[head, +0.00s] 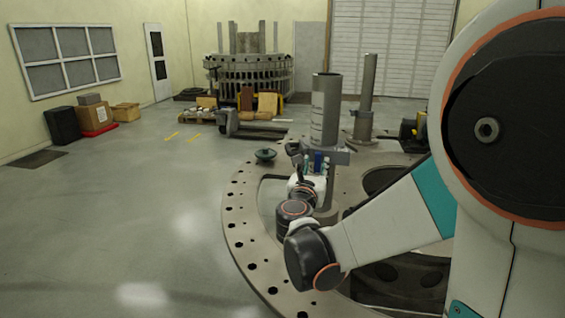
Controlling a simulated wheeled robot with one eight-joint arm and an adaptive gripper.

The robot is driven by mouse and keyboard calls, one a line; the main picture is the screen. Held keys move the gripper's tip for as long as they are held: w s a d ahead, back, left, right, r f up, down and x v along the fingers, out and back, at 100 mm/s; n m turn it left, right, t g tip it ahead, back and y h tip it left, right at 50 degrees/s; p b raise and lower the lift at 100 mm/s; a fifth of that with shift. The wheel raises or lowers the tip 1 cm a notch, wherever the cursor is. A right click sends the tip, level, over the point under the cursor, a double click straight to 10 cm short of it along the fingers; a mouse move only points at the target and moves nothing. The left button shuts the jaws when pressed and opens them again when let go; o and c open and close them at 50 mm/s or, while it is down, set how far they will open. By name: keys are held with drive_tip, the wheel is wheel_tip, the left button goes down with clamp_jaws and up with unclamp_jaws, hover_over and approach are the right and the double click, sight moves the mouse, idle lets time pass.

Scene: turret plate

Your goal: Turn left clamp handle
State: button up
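A tall grey vertical tube (326,112) stands on the turret plate (236,225). A grey clamp collar (338,156) surrounds its lower part. A small dark part (293,148) sticks out at the collar's left side and may be the left clamp handle; it is too small to be sure. My gripper (312,166) is at the end of my arm, right in front of the collar and just below and right of that dark part. I cannot tell whether it touches anything. Its fingers are too small and overlapped to show whether they are open or shut.
A second, thinner tube (367,90) stands behind to the right. A dark round knob-like piece (265,155) sits at the plate's far left edge. The plate has large openings and rim holes. A pallet jack (245,124) stands farther back.

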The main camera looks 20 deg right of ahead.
sight(318, 162)
drive_tip(key=shift+x, duration=2.5)
clamp_jaws()
